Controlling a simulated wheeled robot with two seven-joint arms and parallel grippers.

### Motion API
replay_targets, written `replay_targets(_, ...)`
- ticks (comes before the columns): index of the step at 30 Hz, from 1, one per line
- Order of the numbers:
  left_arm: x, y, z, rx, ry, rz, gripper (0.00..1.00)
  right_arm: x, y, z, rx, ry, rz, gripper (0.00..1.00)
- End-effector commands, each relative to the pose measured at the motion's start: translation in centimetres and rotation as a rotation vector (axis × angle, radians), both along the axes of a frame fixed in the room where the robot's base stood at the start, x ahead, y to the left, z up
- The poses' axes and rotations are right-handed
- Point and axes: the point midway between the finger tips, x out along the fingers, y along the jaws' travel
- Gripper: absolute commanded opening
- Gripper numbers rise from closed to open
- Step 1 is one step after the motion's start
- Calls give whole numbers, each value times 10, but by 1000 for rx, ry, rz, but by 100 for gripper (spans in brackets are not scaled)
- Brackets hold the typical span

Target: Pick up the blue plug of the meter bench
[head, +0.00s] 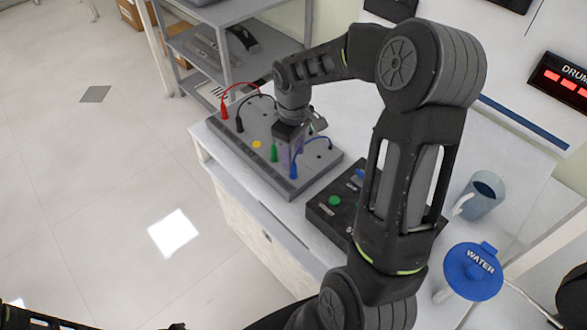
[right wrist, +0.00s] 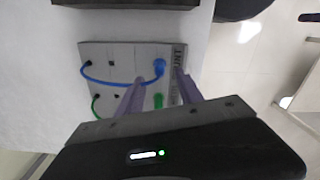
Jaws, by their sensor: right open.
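The meter bench (head: 227,138) is a grey box on the white table, with red, black, green and blue leads. The blue plug (head: 294,170) stands upright near its front edge, with a blue cable curving right. In the right wrist view, the blue plug (right wrist: 159,66) shows between the lines of the two purple fingers. My right gripper (head: 292,156) points down at the bench, right by the blue and green plugs. It is open and seems empty; how low the fingertips are around the plug is hard to tell.
The green plug (right wrist: 158,101) is close to the blue one. The red plug (head: 224,111) and black plug (head: 239,124) stand farther left. A dark box with a green button (head: 307,200), a blue-grey mug (head: 484,194) and a blue-lidded WATER vessel (head: 473,271) are nearer right.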

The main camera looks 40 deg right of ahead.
Motion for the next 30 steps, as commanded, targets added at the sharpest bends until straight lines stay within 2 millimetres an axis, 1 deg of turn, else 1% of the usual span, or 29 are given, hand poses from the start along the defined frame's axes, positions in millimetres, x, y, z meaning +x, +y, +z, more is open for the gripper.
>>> replay_targets(2, 0, 0, 3, 1, 1, 0, 0, -1, 0, -5, 1, 4, 0, 43)
replay_targets(7, -1, 1, 12, 2, 4, 1, 0, -3, 0, -29, 3, 7, 1, 43)
replay_targets(9, -1, 1, 11, 3, 4, 1, 0, -2, -1, -40, 2, 6, 0, 43)
replay_targets(12, -2, 1, 12, 3, 4, 2, 0, -2, -1, -49, 1, 4, 0, 43)
replay_targets(30, -2, 1, 12, 3, 5, 1, 0, -1, -1, -50, 1, 1, 0, 43)
